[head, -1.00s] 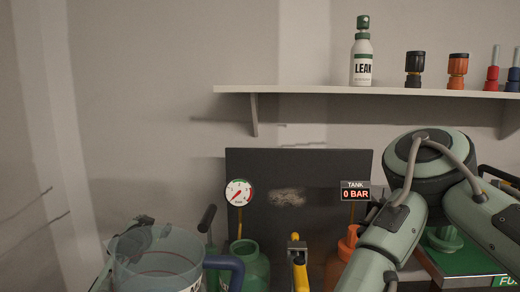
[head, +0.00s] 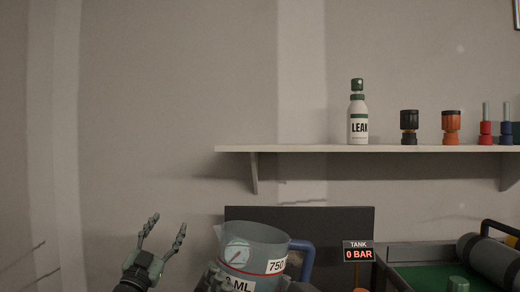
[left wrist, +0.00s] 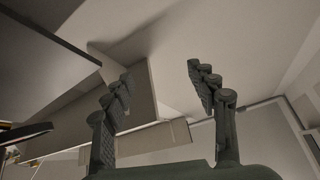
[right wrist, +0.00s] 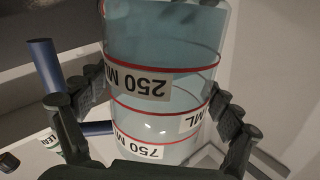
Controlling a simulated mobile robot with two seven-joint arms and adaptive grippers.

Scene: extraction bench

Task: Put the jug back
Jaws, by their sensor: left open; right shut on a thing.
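The clear measuring jug (head: 262,238) with red rings, white labels and a blue handle (head: 303,256) is low in the middle of the head view, in front of the dark panel. In the right wrist view the jug (right wrist: 165,45) is between the fingers of my right gripper (right wrist: 160,95), which is shut on its sides. The handle (right wrist: 46,66) is at the left there. My left gripper (head: 152,240) is open and empty, left of the jug and apart from it. It also shows open in the left wrist view (left wrist: 158,85). The jug's base is hidden in the head view.
A wall shelf (head: 360,149) holds a white LEAK bottle (head: 358,122) and several coloured fittings. A dark panel (head: 340,218) with a TANK display (head: 357,251) reading 0 BAR stands behind the jug. A green tray (head: 430,278) with a grey cylinder (head: 490,260) is at right.

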